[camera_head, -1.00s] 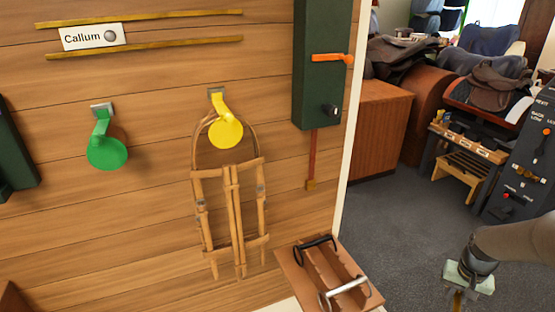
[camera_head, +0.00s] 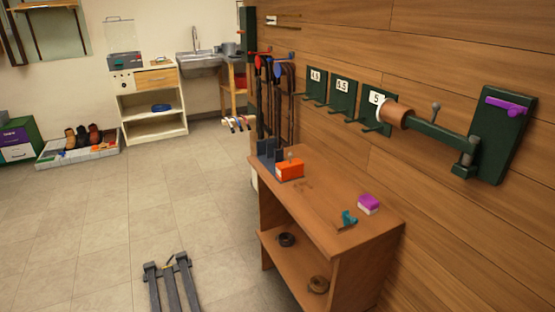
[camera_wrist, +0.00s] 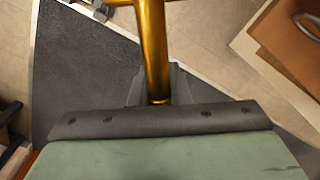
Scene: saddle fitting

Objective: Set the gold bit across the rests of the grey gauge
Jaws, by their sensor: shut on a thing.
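In the wrist view my gripper (camera_wrist: 160,100) is shut on the gold bit (camera_wrist: 154,48), a shiny gold bar that runs up from the jaws to a cross part at the top edge. The bit's far end is cut off by the frame. I cannot pick out the grey gauge for certain. A dark grey forked frame (camera_head: 172,284) shows low in the head view, and a blue-grey slotted holder (camera_head: 268,158) stands on the bench.
A green wall bracket (camera_head: 440,133) juts out above. A brown tray edge (camera_wrist: 270,62) shows in the wrist view.

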